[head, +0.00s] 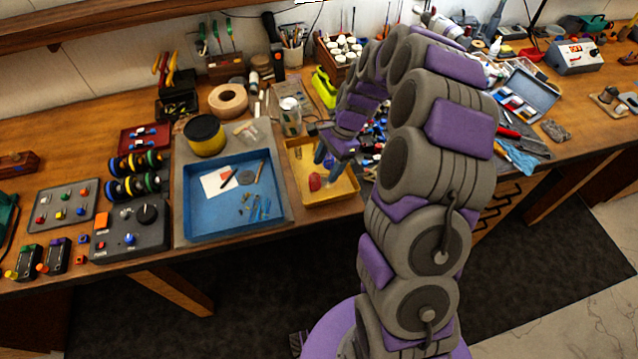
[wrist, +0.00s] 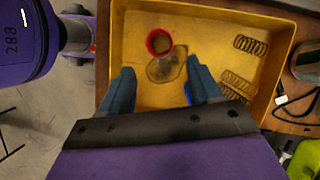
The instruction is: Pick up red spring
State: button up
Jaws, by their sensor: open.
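A round red thing (wrist: 151,36), seen from above as a ring, lies in the yellow tray (wrist: 282,20); it is likely the red spring, but its coils cannot be made out. In the head view a red thing (head: 315,182) shows in the yellow tray (head: 331,199), below my gripper (head: 324,162). In the wrist view my gripper (wrist: 160,66) is open, its two blue fingers apart with nothing held. The red thing lies just beyond the fingertips, roughly centred between them. A clear, brownish thing (wrist: 163,72) lies against its near side.
Dark coil springs (wrist: 250,45) lie at the tray's right side, with a paler coil (wrist: 238,84) near the right finger. A bit of blue shows beside that finger. A blue tray (head: 230,222) stands left of the yellow one. A glass jar (head: 290,120) stands behind it.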

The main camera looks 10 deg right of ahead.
aim_at(310, 187)
jog(key=a+f, duration=0.1)
jog(key=a+f+b, duration=0.1)
jog(key=a+f, duration=0.1)
jog(key=a, duration=0.1)
jog(key=shift+s+f+b, duration=0.25)
jog(key=shift+f+b, duration=0.05)
jog(key=shift+f, duration=0.4)
jog(key=shift+d, duration=0.75)
jog(key=shift+c, duration=1)
jog(key=shift+a, duration=0.7)
jog(key=c, duration=0.6)
jog(key=shift+d, duration=0.15)
jog(key=shift+c, duration=1.3)
jog(key=shift+d, duration=0.4)
